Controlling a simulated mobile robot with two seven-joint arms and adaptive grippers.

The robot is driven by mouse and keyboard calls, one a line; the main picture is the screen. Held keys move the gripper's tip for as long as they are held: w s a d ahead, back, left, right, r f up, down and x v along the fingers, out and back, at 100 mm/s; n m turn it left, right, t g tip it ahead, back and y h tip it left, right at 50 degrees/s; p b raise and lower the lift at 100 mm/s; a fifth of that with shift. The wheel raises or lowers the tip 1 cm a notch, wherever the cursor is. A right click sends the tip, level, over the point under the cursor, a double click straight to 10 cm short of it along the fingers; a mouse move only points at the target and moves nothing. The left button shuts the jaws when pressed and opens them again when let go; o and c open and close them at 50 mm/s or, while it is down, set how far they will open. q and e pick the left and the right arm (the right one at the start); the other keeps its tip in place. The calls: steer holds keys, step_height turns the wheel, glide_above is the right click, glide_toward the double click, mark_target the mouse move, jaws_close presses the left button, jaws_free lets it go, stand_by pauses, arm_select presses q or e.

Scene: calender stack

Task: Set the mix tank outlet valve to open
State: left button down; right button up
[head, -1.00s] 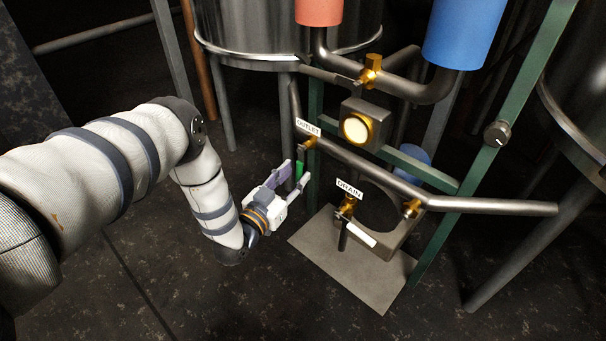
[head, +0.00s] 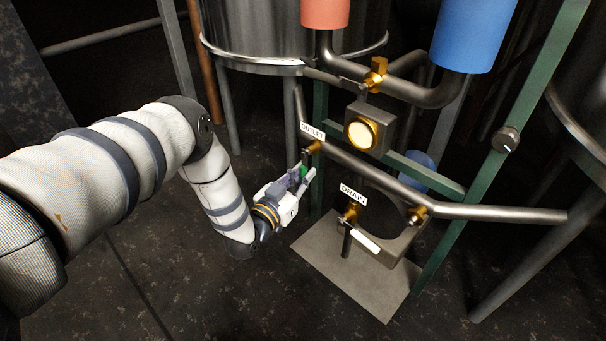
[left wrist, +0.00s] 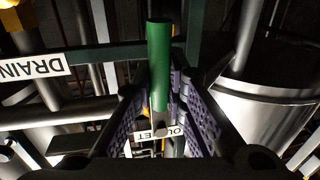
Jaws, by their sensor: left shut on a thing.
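The outlet valve (head: 313,147) is a brass body on the sloping grey pipe, below a white OUTLET label (head: 312,131). Its green handle (head: 303,171) hangs down from it. My left gripper (head: 304,176) is shut on this handle, with one finger on each side. In the left wrist view the green handle (left wrist: 159,65) stands between the two purple ribbed finger pads, and the OUTLET label (left wrist: 175,131) is partly hidden behind it. My right gripper is not in view.
A lit round gauge (head: 362,133) and another brass valve (head: 376,75) are above. Green frame posts (head: 500,150) and the steel tank (head: 285,40) stand close by. Floor to the left is clear.

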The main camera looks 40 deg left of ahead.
arm_select(q)
steer(key=d+r+n+g+h+p, duration=0.2)
steer(key=d+r+n+p, duration=0.4)
steer(key=n, duration=0.9)
steer(key=shift+s+h, duration=0.25)
steer(key=shift+h, duration=0.55)
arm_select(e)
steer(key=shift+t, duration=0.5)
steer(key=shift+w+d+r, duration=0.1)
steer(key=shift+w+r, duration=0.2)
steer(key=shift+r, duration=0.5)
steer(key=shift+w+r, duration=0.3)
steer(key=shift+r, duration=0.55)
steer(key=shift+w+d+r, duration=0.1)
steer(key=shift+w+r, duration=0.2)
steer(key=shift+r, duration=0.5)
arm_select(q)
steer(key=shift+n, duration=0.3)
steer(key=c, duration=1.6)
jaws_free()
steer(key=shift+r, duration=0.1)
